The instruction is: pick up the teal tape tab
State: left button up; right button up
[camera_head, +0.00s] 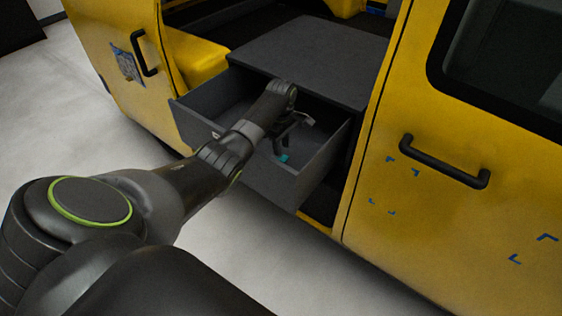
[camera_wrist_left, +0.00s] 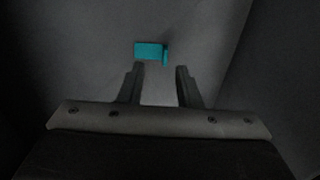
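The teal tape tab (camera_head: 282,158) lies inside the open grey drawer (camera_head: 318,163) of the yellow vehicle. In the left wrist view the teal tab (camera_wrist_left: 149,51) shows as a small flat rectangle with a short upturned part at its right end. My left gripper (camera_head: 286,143) reaches down into the drawer, close to the tab. In the left wrist view my left gripper (camera_wrist_left: 160,72) is open, with a clear gap between its fingers and nothing held. The tab appears just beyond the fingertips, set towards the left finger. My right gripper is in neither view.
The drawer walls stand close around my left gripper. A flat dark grey top (camera_head: 315,60) lies behind the drawer. The yellow door (camera_head: 450,200) with a black handle (camera_head: 443,162) and blue corner marks is at right. A blue patch (camera_head: 127,66) is on the left panel.

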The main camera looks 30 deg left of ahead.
aim_at(283, 158)
pick_arm(q)
jog(key=shift+s+a+f+b, duration=0.1)
jog(key=shift+s+f, duration=0.05)
jog(key=shift+f, duration=0.85)
jog(key=shift+s+a+f+b, duration=0.1)
jog(key=shift+f, duration=0.85)
jog(key=shift+s+a+f+b, duration=0.1)
jog(key=shift+s+f, duration=0.05)
jog(key=shift+f, duration=0.85)
jog(key=shift+c, duration=0.4)
grip_shut()
